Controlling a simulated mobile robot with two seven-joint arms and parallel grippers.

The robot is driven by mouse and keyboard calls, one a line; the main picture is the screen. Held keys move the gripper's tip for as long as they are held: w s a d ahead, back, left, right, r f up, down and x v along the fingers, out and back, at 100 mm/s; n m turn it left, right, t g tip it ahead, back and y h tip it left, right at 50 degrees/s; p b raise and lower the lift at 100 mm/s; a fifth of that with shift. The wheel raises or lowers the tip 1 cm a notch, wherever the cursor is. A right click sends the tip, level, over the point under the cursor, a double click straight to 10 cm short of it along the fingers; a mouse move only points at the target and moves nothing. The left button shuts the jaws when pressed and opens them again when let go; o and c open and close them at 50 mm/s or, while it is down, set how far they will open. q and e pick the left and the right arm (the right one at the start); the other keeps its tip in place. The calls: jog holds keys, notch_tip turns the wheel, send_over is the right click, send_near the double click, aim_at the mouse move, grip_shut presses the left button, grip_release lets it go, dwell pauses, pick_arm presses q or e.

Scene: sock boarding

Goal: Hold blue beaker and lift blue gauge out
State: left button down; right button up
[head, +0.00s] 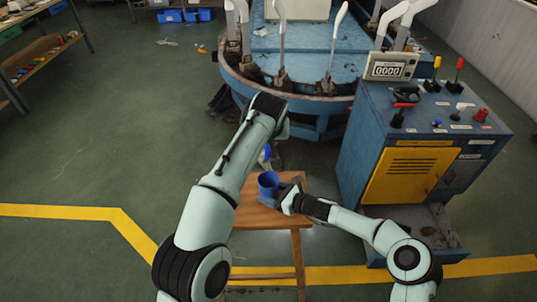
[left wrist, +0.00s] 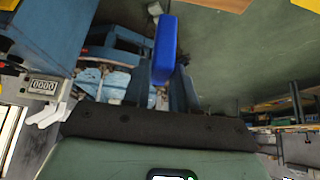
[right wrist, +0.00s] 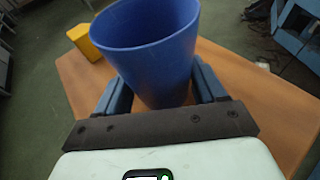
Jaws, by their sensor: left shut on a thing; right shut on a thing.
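The blue beaker (head: 268,185) stands upright at the small wooden table. My right gripper (head: 285,198) is shut on its side. In the right wrist view the beaker (right wrist: 152,58) is between my two fingers (right wrist: 165,95), and the part of its inside that shows looks empty. My left gripper (left wrist: 172,90) is shut on the blue gauge (left wrist: 165,48), a plain blue block in the left wrist view. In the head view the gauge (head: 265,153) shows only partly beside my left arm, above and behind the beaker, apart from it.
A yellow block (right wrist: 83,42) is near the table's edge in the right wrist view. A blue control cabinet (head: 345,155) stands to the right, and a round blue machine (head: 310,105) stands behind.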

pick_arm(q)
jog(key=shift+r, duration=1.1)
pick_arm(e)
jog(key=o, duration=0.9)
jog(key=v, duration=1.2)
jog(key=shift+r, duration=0.1)
jog(key=shift+s, duration=0.1)
pick_arm(q)
jog(key=shift+s, duration=0.1)
